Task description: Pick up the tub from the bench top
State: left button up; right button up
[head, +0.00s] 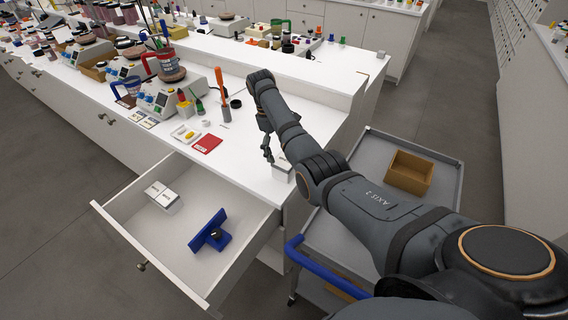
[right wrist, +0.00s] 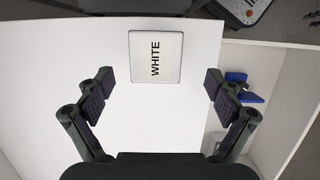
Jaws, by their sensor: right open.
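The tub (right wrist: 143,70) is a white, square-topped container marked WHITE, standing on the white bench top (right wrist: 60,50). In the head view the tub (head: 281,174) is near the bench's front right corner, partly hidden by my right arm. My right gripper (right wrist: 159,83) is open and empty. In the right wrist view the tub lies just beyond the fingertips, roughly centred between them, with a gap on each side. In the head view the right gripper (head: 268,156) is beside the tub. My left gripper is not in view.
An open drawer (head: 130,207) below the bench holds white boxes (head: 161,195) and a blue stand (head: 209,231). A red card (head: 207,144) and an orange-handled tool (head: 222,92) are left of the arm. A grey cart (head: 372,150) with a brown box (head: 409,174) stands right.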

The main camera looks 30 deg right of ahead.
aim_at(286, 162)
jog(key=x, duration=0.3)
jog(key=shift+d+f+p, duration=0.15)
jog(key=shift+d+p, duration=0.15)
jog(key=shift+p, duration=0.05)
jog(key=shift+w+d+f, duration=0.1)
jog(key=shift+w+f, duration=0.05)
jog(key=shift+f, duration=0.25)
jog(key=shift+w+d+f, duration=0.15)
jog(key=shift+f, duration=0.25)
jog(key=shift+s+f+p, duration=0.55)
jog(key=shift+f+p, duration=0.3)
jog(key=x, duration=0.3)
jog(key=c, duration=0.7)
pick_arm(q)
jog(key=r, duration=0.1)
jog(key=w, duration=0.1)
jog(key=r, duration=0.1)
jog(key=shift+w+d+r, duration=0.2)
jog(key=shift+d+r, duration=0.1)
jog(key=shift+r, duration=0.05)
pick_arm(e)
jog(key=c, duration=0.7)
